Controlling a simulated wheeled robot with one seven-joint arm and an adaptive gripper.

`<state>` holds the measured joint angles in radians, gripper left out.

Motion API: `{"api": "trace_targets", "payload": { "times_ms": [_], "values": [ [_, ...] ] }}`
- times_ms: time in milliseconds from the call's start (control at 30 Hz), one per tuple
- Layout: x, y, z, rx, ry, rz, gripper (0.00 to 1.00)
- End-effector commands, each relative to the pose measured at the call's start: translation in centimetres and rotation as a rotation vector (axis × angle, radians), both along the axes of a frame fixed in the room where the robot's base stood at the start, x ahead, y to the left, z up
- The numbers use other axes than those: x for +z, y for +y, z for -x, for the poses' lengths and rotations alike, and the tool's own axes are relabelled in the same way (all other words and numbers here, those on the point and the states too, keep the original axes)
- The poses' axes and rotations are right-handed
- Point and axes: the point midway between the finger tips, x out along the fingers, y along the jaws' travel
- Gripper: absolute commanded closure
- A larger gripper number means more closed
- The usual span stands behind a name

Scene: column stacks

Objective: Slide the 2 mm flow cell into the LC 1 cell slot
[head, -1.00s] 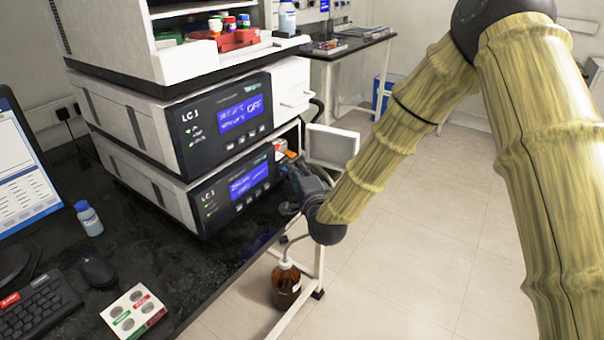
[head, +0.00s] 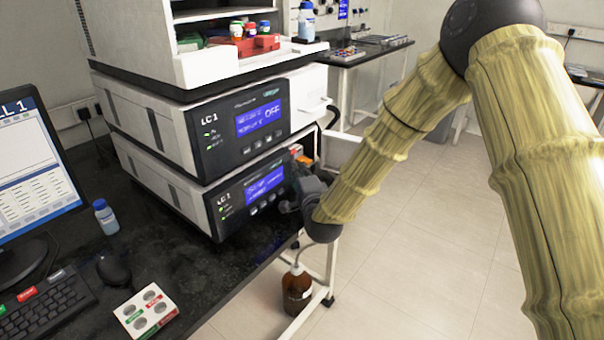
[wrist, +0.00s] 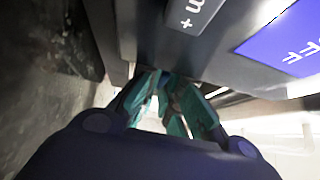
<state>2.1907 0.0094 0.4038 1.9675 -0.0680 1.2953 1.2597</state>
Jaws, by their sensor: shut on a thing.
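The LC 1 stack stands on the black bench, its lower module (head: 228,205) showing a lit blue screen. At that module's right end is an open bay with orange and white parts (head: 302,158); the cell slot itself cannot be made out. My gripper (head: 288,205) is at the front right corner of this module, close to the bay, largely hidden by its own wrist. In the wrist view, the teal fingers of my gripper (wrist: 163,105) are together just under a module's front. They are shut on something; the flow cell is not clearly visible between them.
A white panel (head: 341,149) stands out from the module's right side, beside my wrist. A brown bottle (head: 297,288) stands below, past the bench edge. A four-hole white holder (head: 146,310) and a small blue-capped bottle (head: 106,218) are on the bench. Floor at right is clear.

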Motion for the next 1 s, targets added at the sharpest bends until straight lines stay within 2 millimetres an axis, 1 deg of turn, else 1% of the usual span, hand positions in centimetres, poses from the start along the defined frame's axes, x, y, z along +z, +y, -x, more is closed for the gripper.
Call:
{"api": "trace_targets", "payload": {
  "times_ms": [33, 367, 400, 533, 867, 1000],
  "values": [
    [-0.25, -0.11, -0.02, -0.002, 0.001, -0.002, 1.00],
    [-0.23, -0.13, -0.03, -0.002, 0.000, 0.000, 1.00],
    [-0.23, -0.13, -0.03, -0.002, 0.000, 0.000, 0.91],
    [-0.24, -0.13, -0.02, -0.002, 0.000, 0.000, 0.68],
    [-0.38, -0.11, 0.10, -0.001, 0.002, 0.001, 0.68],
    [-0.40, -0.40, 0.86, -0.001, 0.003, 0.000, 0.68]
  ]
}}
